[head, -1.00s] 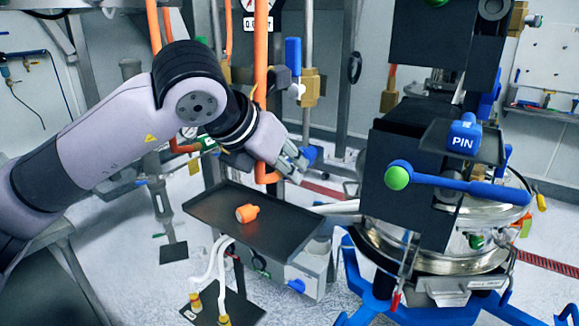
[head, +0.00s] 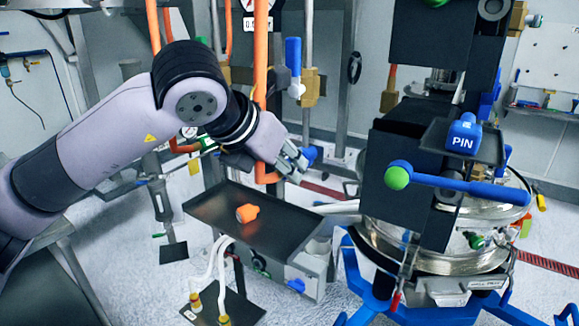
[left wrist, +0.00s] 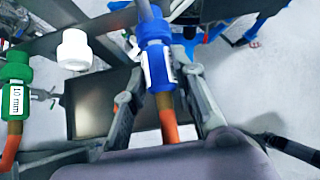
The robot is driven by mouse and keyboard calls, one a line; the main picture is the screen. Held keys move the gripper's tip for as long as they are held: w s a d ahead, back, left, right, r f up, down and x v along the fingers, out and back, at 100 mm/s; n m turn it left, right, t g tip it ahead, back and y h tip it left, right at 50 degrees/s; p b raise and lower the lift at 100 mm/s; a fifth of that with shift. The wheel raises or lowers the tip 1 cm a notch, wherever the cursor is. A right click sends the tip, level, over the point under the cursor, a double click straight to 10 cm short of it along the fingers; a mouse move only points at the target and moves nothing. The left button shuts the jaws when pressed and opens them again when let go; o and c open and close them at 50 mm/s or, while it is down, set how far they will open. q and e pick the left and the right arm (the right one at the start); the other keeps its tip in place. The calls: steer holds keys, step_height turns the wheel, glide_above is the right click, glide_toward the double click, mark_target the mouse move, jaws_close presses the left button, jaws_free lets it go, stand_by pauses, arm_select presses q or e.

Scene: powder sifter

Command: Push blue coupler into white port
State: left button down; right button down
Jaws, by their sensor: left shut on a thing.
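The blue coupler (left wrist: 155,50) has a white label and an orange hose (left wrist: 168,125) running from its lower end. In the left wrist view it sits between the fingers of my left gripper (left wrist: 163,76), which is shut on it. In the head view, my left gripper (head: 290,160) is beside the tray, with the blue coupler (head: 309,154) at its fingertips. A white fitting (left wrist: 73,50) stands left of the coupler, apart from it. My right gripper is not in view.
A green coupler (left wrist: 15,85) marked 10 mm is at the left of the wrist view. The sifter (head: 435,268) with a blue handle (head: 460,185) stands at the right. Upright orange pipes (head: 260,60) stand behind.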

mark_target(274, 179)
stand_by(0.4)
arm_select(q)
steer(key=shift+s+a, duration=0.1)
steer(key=shift+s+a+b, duration=0.15)
steer(key=shift+b, duration=0.2)
steer(key=shift+s+a+f+b, duration=0.1)
steer(key=shift+s+a+b, duration=0.35)
steer(key=shift+s+b, duration=0.2)
steer(key=shift+s+a+b, duration=0.65)
steer(key=shift+s+b, duration=0.1)
steer(key=shift+s, duration=0.1)
